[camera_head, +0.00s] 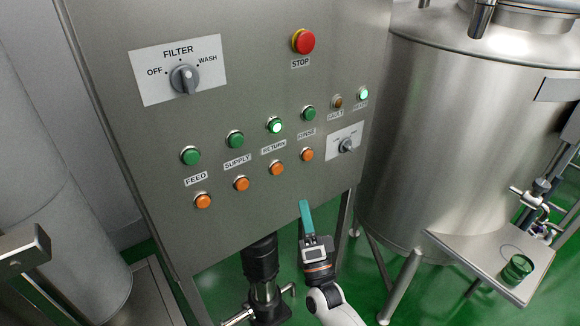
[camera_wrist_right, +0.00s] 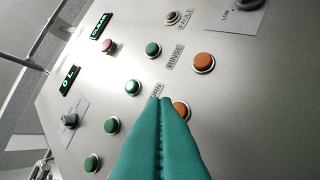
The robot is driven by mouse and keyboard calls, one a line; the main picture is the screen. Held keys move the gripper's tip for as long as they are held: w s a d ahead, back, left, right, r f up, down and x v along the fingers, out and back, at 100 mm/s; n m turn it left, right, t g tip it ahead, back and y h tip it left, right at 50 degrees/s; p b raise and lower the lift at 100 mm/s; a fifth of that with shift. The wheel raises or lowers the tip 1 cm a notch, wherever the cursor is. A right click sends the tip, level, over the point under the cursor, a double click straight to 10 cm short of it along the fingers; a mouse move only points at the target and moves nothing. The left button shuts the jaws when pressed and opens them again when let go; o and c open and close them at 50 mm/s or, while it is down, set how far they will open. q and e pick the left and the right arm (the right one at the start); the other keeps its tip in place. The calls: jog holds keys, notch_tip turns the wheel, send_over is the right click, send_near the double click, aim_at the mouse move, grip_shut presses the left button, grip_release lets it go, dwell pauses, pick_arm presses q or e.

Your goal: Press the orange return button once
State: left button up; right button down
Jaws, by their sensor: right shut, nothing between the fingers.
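The orange return button (camera_head: 277,169) is in the lower row of the control panel, below the RETURN label and the lit green return button (camera_head: 275,125). In the right wrist view the orange return button (camera_wrist_right: 182,109) shows partly behind my fingers, and the lit green button (camera_wrist_right: 132,87) is beside them. My right gripper (camera_head: 304,203) has teal fingers, shut and empty, pointing up at the panel. In the head view its tips are below and right of the orange return button, apart from it. In the wrist view the fingertips (camera_wrist_right: 160,100) overlap the RETURN label. My left gripper is not in view.
Close neighbours are the orange rinse button (camera_head: 307,154) and orange supply button (camera_head: 241,184). Higher on the panel are the red STOP button (camera_head: 303,41) and FILTER knob (camera_head: 184,79). A steel tank (camera_head: 450,130) stands right, beside a small shelf (camera_head: 470,255).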

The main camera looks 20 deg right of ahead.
aim_at(277, 169)
jog(key=r, duration=0.1)
jog(key=r+m+h, duration=0.1)
jog(key=shift+s+d+r+t, duration=0.3)
jog(key=shift+d+r+t, duration=0.1)
jog(key=w+a+b, duration=0.3)
jog(key=w+b, duration=0.1)
jog(key=w, duration=0.4)
jog(key=shift+w, duration=0.2)
jog(key=shift+f, duration=0.1)
dwell(1.8)
jog(key=shift+w+a+b, duration=0.1)
jog(key=shift+w+b, duration=0.3)
jog(key=shift+b, duration=0.2)
